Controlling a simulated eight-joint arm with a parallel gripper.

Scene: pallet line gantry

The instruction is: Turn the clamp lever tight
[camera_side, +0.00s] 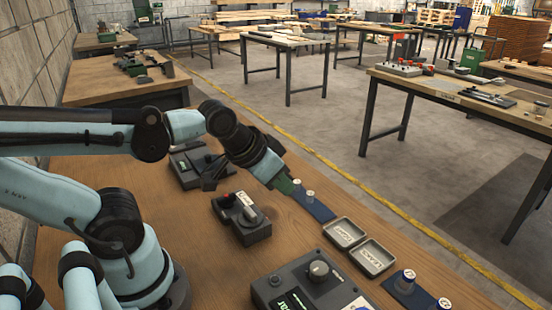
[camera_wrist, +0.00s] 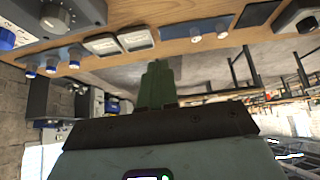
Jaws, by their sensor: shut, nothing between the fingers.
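My gripper (camera_side: 285,184) is shut and empty, with green fingers. It hangs over the bench by a blue strip (camera_side: 318,208) with small silver-topped pieces on it. The green fingers also show in the wrist view (camera_wrist: 156,84), together and pointing past the bench edge. A dark box (camera_side: 254,233) with a red knob, a white label and a grey round part stands left of and nearer than my gripper. It may carry the clamp lever, but I cannot tell for sure. My gripper is apart from it.
Two grey labelled trays (camera_side: 372,257) lie right of my gripper. A larger dark unit (camera_side: 270,293) with a silver knob and green display stands in front. Another dark device (camera_side: 186,171) sits behind, partly hidden by my arm. A second blue strip (camera_side: 412,297) holds silver-topped pieces.

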